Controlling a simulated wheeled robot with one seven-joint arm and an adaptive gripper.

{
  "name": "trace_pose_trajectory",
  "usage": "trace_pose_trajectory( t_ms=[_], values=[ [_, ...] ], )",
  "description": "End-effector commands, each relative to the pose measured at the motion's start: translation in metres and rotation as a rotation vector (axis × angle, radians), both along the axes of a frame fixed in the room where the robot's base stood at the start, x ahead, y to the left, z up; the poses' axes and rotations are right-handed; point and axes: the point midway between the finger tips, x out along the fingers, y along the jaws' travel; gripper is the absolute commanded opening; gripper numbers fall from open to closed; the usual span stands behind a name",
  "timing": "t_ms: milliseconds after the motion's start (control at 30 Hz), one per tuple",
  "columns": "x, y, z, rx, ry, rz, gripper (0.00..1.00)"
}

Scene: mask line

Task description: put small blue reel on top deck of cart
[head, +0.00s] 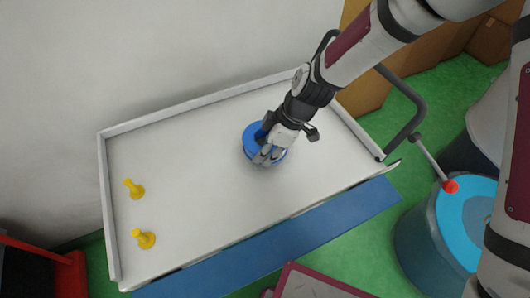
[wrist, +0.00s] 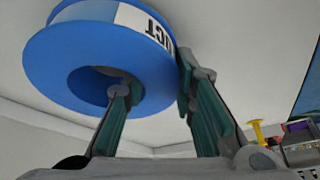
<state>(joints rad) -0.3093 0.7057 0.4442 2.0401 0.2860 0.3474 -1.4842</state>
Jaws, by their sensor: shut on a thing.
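The small blue reel (head: 251,136) is over the middle of the cart's white top deck (head: 190,200), which has a low raised rim. My gripper (head: 267,153) is shut on the reel and partly covers it. In the wrist view the reel (wrist: 52,68) is blue with a white band bearing black letters. One finger goes into its centre hole and the other presses against its outer side, so the jaws grip the reel's wall. I cannot tell whether the reel touches the deck.
Two yellow pegs (head: 145,239) stand at the deck's left end. A blue panel (head: 280,240) runs along the near edge. A dark push handle (head: 408,125) rises at the right. A blue-topped drum (head: 468,222) stands further right. The deck between pegs and reel is clear.

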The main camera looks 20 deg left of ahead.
Motion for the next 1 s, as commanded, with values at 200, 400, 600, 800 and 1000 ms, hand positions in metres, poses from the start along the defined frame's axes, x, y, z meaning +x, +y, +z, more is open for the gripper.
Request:
trace_pose_trajectory(
  t_ms=[200, 400, 600, 800, 1000],
  values=[
    [-0.0002, 0.0007, -0.0123, 0.001, -0.001, 0.001, 0.00],
    [0.0001, 0.0005, -0.0143, 0.001, -0.001, 0.000, 0.00],
    [-0.0001, 0.0004, -0.0155, 0.001, -0.001, 0.000, 0.45],
    [-0.0001, 0.0003, -0.0155, 0.001, -0.001, 0.000, 0.45],
    [0.0005, -0.0008, -0.0080, 0.002, -0.003, 0.000, 0.45]
  ],
)
